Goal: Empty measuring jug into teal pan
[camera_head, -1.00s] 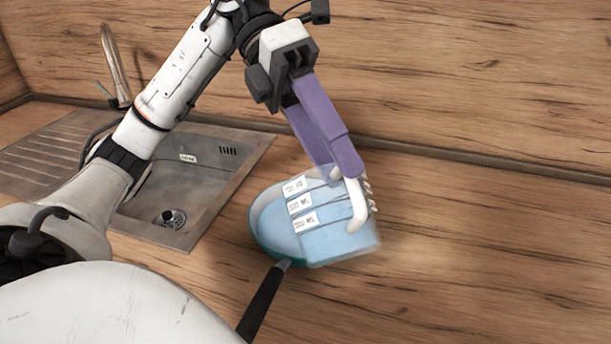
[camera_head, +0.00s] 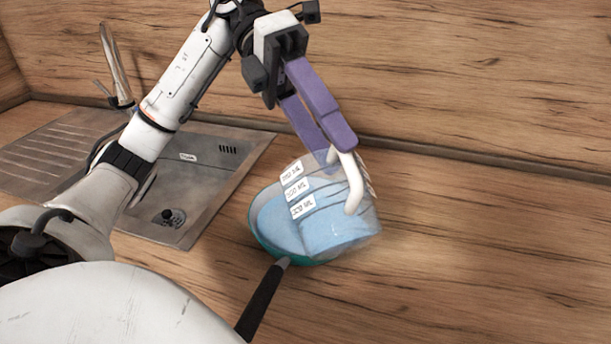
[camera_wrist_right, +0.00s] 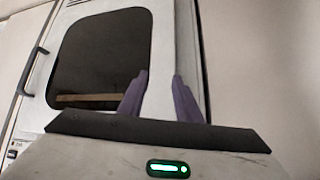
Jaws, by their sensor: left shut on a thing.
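The clear measuring jug (camera_head: 338,222) has white volume labels and a white handle (camera_head: 353,182), and pale blue shows through its wall. My left gripper (camera_head: 336,147), with purple fingers, is shut on the handle. It holds the jug tilted to the left over the teal pan (camera_head: 259,232). The jug hides the pan's right part. Light blue shows inside the pan, but I cannot tell liquid from pan lining there. The pan's dark handle (camera_head: 262,300) points to the front. My right gripper (camera_wrist_right: 160,80) shows in the right wrist view with its fingers apart and empty.
A metal sink (camera_head: 185,188) with a drainer and a tap (camera_head: 115,66) lies left of the pan. The wooden splashback (camera_head: 450,75) stands behind. The counter (camera_head: 480,260) to the right is clear. A dark-windowed appliance door (camera_wrist_right: 98,55) is before my right gripper.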

